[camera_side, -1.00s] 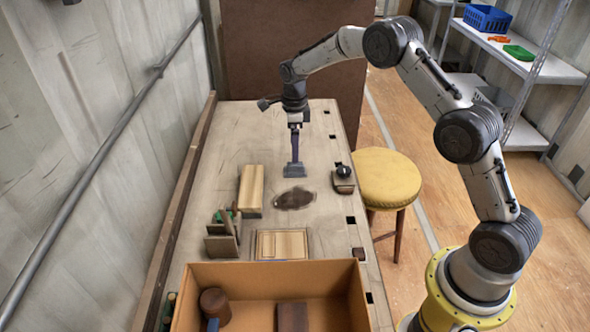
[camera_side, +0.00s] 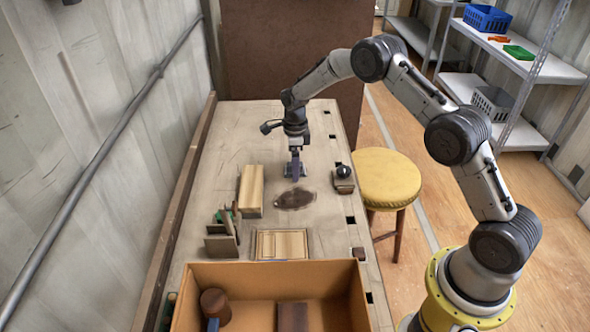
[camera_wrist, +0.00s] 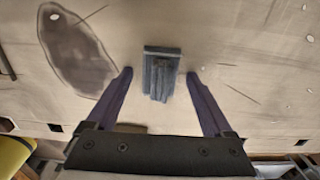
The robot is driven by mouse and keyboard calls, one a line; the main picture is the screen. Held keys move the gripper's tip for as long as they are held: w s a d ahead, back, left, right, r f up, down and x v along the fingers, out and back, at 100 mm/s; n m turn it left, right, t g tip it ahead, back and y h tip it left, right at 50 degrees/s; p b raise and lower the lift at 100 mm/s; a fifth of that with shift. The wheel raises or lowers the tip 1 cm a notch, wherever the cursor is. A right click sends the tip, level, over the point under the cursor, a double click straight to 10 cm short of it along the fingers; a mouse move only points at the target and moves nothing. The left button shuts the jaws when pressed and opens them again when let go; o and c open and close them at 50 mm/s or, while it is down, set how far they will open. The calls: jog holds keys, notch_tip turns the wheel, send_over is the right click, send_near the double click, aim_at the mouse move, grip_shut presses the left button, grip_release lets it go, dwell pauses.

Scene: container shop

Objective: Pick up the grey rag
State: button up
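The grey rag (camera_wrist: 161,78) lies on the workbench, a small blue-grey folded piece with a darker band along one edge. In the wrist view it sits between the two dark purple fingers of my gripper (camera_wrist: 159,73), with a gap on each side. The fingers are open and do not touch it. In the side view my gripper (camera_side: 295,172) points down, low over the bench, and mostly hides the rag. I cannot tell the exact height of the fingertips above the bench.
A dark stain (camera_side: 295,198) marks the workbench (camera_side: 225,150) near my gripper. A wooden block (camera_side: 251,190) stands left, a small dark object on a wood block (camera_side: 343,180) right. A wooden board (camera_side: 282,244) and cardboard box (camera_side: 350,295) are nearer the camera. A yellow stool (camera_side: 388,177) stands beside the bench.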

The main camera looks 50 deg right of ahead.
jog(key=c, duration=1.2)
jog(key=shift+r, duration=0.2)
jog(key=shift+c, duration=0.2)
jog(key=shift+r, duration=0.6)
jog(key=s+a+r, duration=0.2)
jog(key=s+r, duration=0.9)
jog(key=s, duration=0.3)
jog(key=shift+r, duration=0.25)
